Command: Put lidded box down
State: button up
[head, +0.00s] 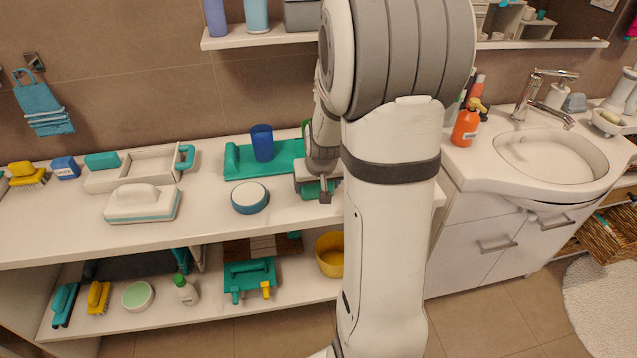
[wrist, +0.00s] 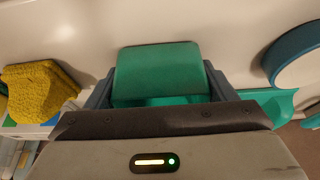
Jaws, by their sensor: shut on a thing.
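My gripper (head: 322,193) is low over the right part of the white upper shelf, partly hidden behind my arm in the head view. In the wrist view my gripper (wrist: 157,86) is shut on a green box, the lidded box (wrist: 158,70), with one finger at each side. Only a sliver of the green box (head: 311,188) shows in the head view. Its lid seam cannot be made out. The white shelf surface (head: 221,218) lies close below, but I cannot tell whether the box touches it.
A round blue-rimmed container (head: 250,197) stands left of my gripper. A teal tray (head: 232,160) with a blue cup (head: 262,142) lies behind. A yellow sponge (wrist: 38,88) is at the wrist view's left. An orange bottle (head: 466,125) stands by the sink (head: 548,155).

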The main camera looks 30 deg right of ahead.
jog(key=shift+f, duration=0.2)
jog(key=o, duration=1)
jog(key=shift+r, duration=0.1)
jog(key=shift+r, duration=0.55)
jog(key=v, duration=1.1)
jog(key=s+a+n, duration=0.1)
jog(key=s+a, duration=0.3)
jog(key=s, duration=0.1)
jog(key=s+a+r+n+g, duration=0.1)
jog(key=s+a, duration=0.3)
jog(key=s, duration=0.1)
jog(key=s+a+n+y, duration=0.1)
jog(key=s+a, duration=0.3)
jog(key=s, duration=0.1)
jog(key=shift+s+a+r+g+p, duration=0.15)
jog(key=shift+a+r+g+p, duration=0.1)
jog(key=shift+a+g+p, duration=0.1)
